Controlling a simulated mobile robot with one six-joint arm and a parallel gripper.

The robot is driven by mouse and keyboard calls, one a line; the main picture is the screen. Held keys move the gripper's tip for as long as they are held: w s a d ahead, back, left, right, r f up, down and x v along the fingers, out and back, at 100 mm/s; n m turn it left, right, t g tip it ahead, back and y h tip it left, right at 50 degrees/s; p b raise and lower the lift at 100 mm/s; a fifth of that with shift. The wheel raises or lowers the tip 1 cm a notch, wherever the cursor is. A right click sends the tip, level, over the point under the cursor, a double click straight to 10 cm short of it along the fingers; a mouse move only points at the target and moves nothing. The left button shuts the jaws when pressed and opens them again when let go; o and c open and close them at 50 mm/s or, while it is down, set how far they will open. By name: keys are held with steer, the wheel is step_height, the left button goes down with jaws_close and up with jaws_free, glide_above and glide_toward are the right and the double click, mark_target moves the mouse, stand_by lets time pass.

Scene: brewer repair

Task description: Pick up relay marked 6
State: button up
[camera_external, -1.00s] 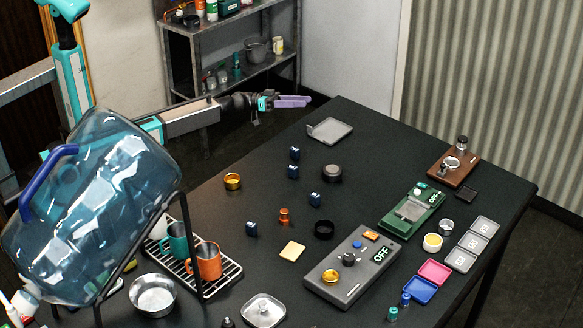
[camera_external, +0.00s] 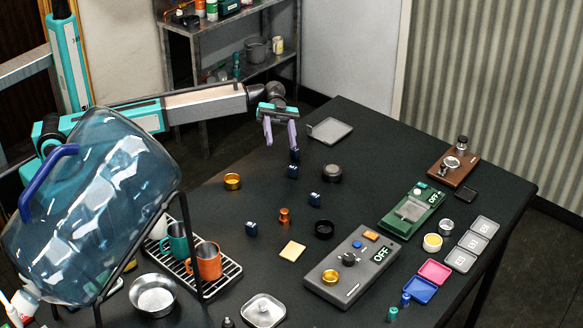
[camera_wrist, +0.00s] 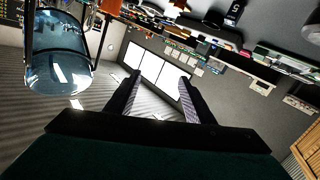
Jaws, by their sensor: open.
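Several small dark blue relays stand on the black table: one at the back (camera_external: 294,154), one just in front of it (camera_external: 292,171), one further right (camera_external: 315,199) and one nearer left (camera_external: 251,229).
The black table (camera_external: 225,285) also holds a dark round knob (camera_external: 332,173), a gold ring (camera_external: 233,182), an orange part (camera_external: 284,216) and a grey brewer panel (camera_external: 340,285). A grey tray (camera_external: 330,131) lies right of my gripper.

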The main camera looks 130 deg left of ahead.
steer(key=w+d+f+m+g, duration=0.1)
steer(key=d+f+m+g, duration=0.1)
steer(key=d+f, duration=0.1)
steer(key=w+d+f+m+g, duration=0.1)
steer(key=d+f+m+g, duration=0.1)
steer(key=d+f+m, duration=0.1)
steer(key=w+d+f+m+g, duration=0.1)
steer(key=d+f+m+g, duration=0.1)
steer(key=d+f+g, duration=0.1)
steer(key=shift+w+d+b, duration=0.3)
steer(key=shift+d+b, duration=0.1)
steer(key=shift+d, duration=0.1)
steer(key=shift+d+f+m+g, duration=0.25)
steer(key=shift+f+m+g, duration=0.05)
steer(key=shift+m, duration=0.2)
steer(key=shift+d, duration=0.1)
steer(key=p, duration=0.2)
glide_toward(254, 223)
steer(key=x, duration=0.4)
steer(key=shift+s+f, duration=0.15)
steer(key=shift+f, duration=0.2)
steer(key=shift+x, duration=0.8)
steer(key=shift+d+p, duration=0.1)
steer(key=shift+p, duration=0.3)
